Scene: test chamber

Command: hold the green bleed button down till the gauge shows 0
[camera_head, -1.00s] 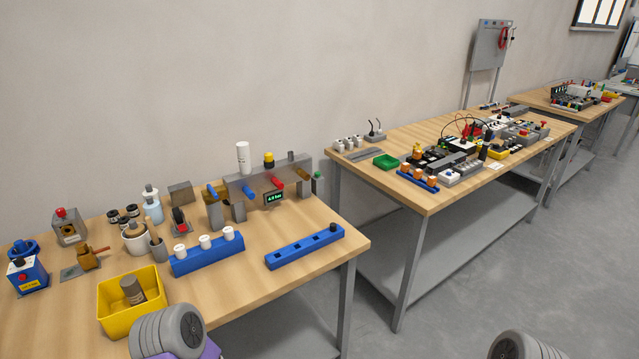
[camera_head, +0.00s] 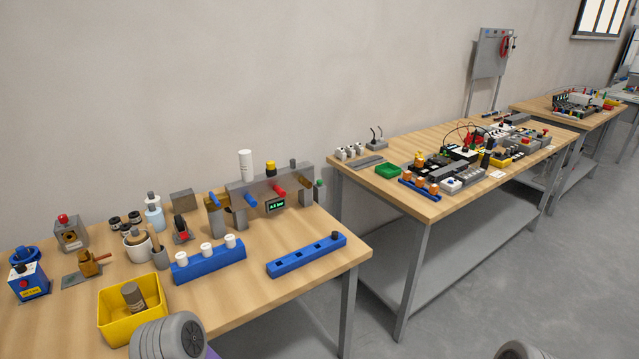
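The green button (camera_head: 319,183) sits at the right end of the grey manifold (camera_head: 246,188), which stands near the back right of the nearest wooden bench. It is small in this view and looks unpressed, though I cannot be sure. The gauge is a small dark display (camera_head: 275,205) with green digits on the manifold's front; it reads a few bar, too small to read exactly. Blue and red handles and a white cylinder are also on the manifold. Neither of my grippers shows; only grey ribbed parts of my arms are at the bottom edge.
A blue rack with white-capped pieces (camera_head: 208,261) and a blue slotted block (camera_head: 306,256) lie in front of the manifold. A yellow bin (camera_head: 134,309) and several small devices fill the bench's left side. Bare wood lies around the slotted block. A second bench (camera_head: 430,207) stands right.

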